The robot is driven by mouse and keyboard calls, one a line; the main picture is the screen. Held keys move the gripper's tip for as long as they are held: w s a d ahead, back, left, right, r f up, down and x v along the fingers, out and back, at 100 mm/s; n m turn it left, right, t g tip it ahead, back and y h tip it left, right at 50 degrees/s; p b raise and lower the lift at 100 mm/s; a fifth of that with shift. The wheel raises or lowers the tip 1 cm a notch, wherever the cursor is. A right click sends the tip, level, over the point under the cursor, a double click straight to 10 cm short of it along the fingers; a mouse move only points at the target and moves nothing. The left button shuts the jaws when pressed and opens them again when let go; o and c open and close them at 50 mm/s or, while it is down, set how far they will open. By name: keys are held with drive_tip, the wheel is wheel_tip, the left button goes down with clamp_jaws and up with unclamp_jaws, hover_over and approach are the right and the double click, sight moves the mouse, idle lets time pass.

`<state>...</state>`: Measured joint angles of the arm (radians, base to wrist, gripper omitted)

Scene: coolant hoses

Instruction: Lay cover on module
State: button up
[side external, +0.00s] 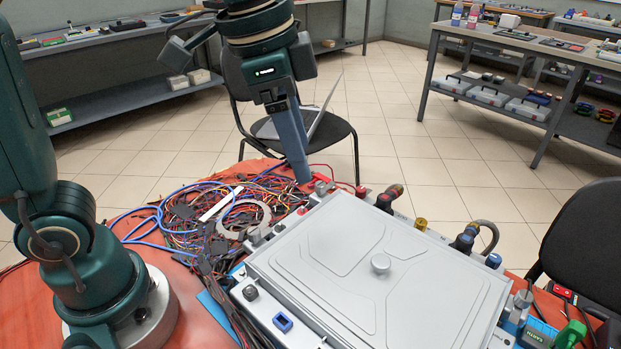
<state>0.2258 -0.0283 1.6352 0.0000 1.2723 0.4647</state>
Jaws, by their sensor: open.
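The cover (345,290) is a light grey rectangular lid with raised panel outlines and a round knob (380,262) at its middle. In the side external view it lies flat over the module (265,318), whose grey edge and fittings show around it. Whether it is fully seated cannot be told. My gripper (303,178) points down beyond the cover's far left corner, beside the wires. Its blue-grey fingers overlap in this view. It is open, holds nothing visible and is apart from the knob.
Tangled coloured wires (190,225) and a grey ring (244,218) lie left of the module on the orange table (180,320). Hose fittings (465,240) line the module's far right side. A black chair (340,130) stands behind, another chair (590,235) at right.

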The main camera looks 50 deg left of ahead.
drive_tip(key=s+a+f+n+t, duration=0.2)
drive_tip(key=s+a+f+n, duration=0.3)
drive_tip(key=s+n, duration=0.3)
drive_tip(key=shift+s+a+f+t+y, duration=0.3)
drive_tip(key=shift+s+a, duration=0.15)
drive_tip(key=shift+s, duration=0.2)
idle(0.7)
